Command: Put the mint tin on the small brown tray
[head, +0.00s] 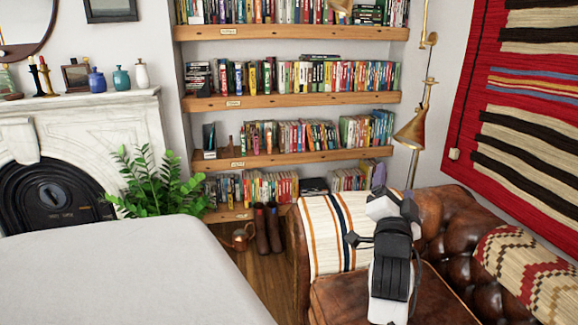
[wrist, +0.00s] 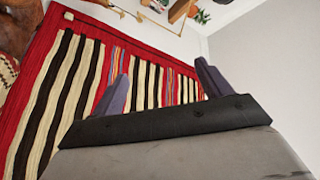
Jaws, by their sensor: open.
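I see no mint tin and no small brown tray in either view. My gripper (wrist: 162,70) shows in the wrist view with its two purple fingers spread apart and nothing between them. In the head view my gripper (head: 379,177) is raised at the right, in front of the leather sofa, and mostly hidden by my own arm. The wrist view looks past the fingers at a striped wall rug.
A bare pale surface (head: 110,275) fills the lower left. A brown leather sofa (head: 340,298) stands at the right, near a brass lamp (head: 411,132). Bookshelves (head: 290,100), a plant (head: 155,185), boots (head: 268,228) and a marble fireplace (head: 95,125) are behind.

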